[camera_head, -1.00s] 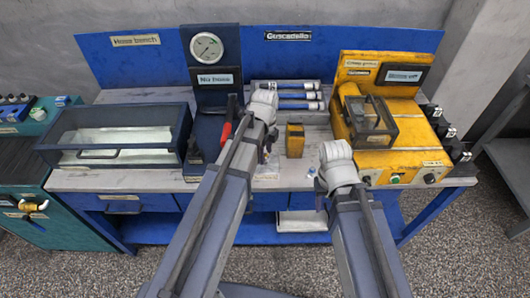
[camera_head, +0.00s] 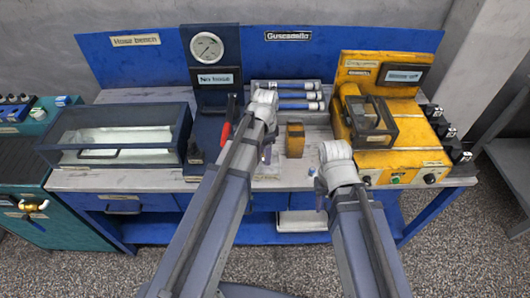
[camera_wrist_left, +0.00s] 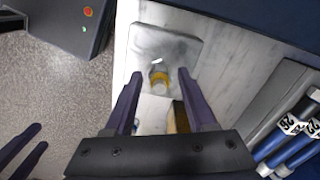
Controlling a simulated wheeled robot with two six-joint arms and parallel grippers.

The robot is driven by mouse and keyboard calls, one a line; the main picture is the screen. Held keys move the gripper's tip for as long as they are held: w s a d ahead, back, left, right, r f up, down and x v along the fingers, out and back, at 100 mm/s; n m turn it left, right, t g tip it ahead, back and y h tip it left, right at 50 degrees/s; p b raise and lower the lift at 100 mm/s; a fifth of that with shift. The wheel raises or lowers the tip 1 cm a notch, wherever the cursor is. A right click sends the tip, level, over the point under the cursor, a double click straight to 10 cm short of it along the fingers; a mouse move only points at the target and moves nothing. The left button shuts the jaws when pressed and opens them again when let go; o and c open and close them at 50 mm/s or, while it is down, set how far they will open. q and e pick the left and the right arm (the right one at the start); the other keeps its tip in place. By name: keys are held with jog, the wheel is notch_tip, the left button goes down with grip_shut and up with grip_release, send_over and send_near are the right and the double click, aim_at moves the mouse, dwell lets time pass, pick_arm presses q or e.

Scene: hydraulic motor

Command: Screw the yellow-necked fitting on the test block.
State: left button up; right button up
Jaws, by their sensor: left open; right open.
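The yellow-necked fitting (camera_wrist_left: 160,79) shows in the left wrist view at the grey, flat-topped test block (camera_wrist_left: 180,45). Its yellow ring is clear, but I cannot tell how deep it sits. My left gripper (camera_wrist_left: 159,88) is open. Its two purple fingers are on either side of the fitting in that view, with visible gaps, and it does not hold it. In the head view my left arm hides the fitting and most of the block. My right gripper (camera_wrist_left: 24,150) is open and empty at the lower left of the wrist view, off the bench's front edge.
Blue hoses (camera_head: 298,96) lie in a tray behind. The gauge stand (camera_head: 212,85) and a clear-lidded box (camera_head: 118,140) are left. A yellow machine (camera_head: 405,150) is right.

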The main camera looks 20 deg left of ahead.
pick_arm(q)
jog(key=n, duration=0.9)
grip_shut()
dwell(0.5)
jog(key=m, duration=0.4)
jog(key=shift+m, duration=0.9)
